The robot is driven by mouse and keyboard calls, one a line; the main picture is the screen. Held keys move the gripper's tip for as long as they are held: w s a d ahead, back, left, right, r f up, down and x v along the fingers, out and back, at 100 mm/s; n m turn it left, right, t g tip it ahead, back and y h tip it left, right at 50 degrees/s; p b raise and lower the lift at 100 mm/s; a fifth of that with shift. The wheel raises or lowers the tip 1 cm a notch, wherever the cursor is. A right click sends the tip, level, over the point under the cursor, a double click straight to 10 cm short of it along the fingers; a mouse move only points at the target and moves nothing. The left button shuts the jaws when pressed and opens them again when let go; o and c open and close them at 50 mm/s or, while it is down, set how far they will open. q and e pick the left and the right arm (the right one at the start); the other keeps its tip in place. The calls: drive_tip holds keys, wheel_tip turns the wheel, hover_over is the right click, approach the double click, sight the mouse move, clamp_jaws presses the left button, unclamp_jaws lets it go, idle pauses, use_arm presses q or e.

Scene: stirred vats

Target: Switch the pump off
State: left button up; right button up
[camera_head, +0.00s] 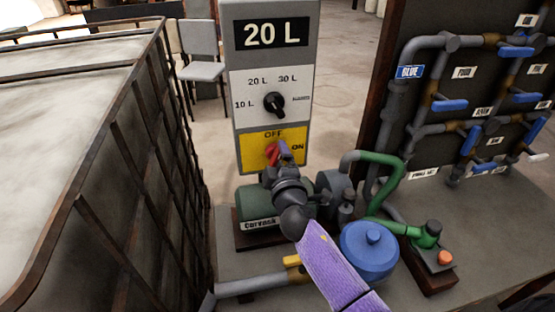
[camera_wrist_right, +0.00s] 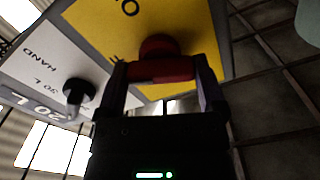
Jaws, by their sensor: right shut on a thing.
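The pump switch is a red rotary handle (camera_head: 271,153) on the yellow panel (camera_head: 247,154) of a grey control box, marked OFF at the top and ON at the right. My right gripper (camera_head: 285,155) is at this handle, its arm reaching up from the bottom. In the right wrist view my right gripper (camera_wrist_right: 161,72) is shut on the red handle (camera_wrist_right: 160,68), one finger at each end. The handle's exact angle is partly hidden. The green pump (camera_head: 258,205) sits below the box. My left gripper is not in view.
A black selector knob (camera_head: 274,104) is above the switch, under a 20 L display (camera_head: 272,33). A caged tank (camera_head: 85,150) stands on the left. A pipe board (camera_head: 460,100) with several blue-handled valves is on the right. A blue round-topped part (camera_head: 369,250) is beside my right arm.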

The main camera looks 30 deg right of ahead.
drive_tip(key=shift+n, duration=2.2)
drive_tip(key=o, duration=1)
drive_tip(key=shift+c, duration=0.2)
drive_tip(key=shift+s, duration=0.1)
drive_tip(key=p+v, duration=0.1)
drive_tip(key=v, duration=0.8)
drive_tip(key=shift+s, duration=0.4)
drive_tip(key=shift+a, duration=0.15)
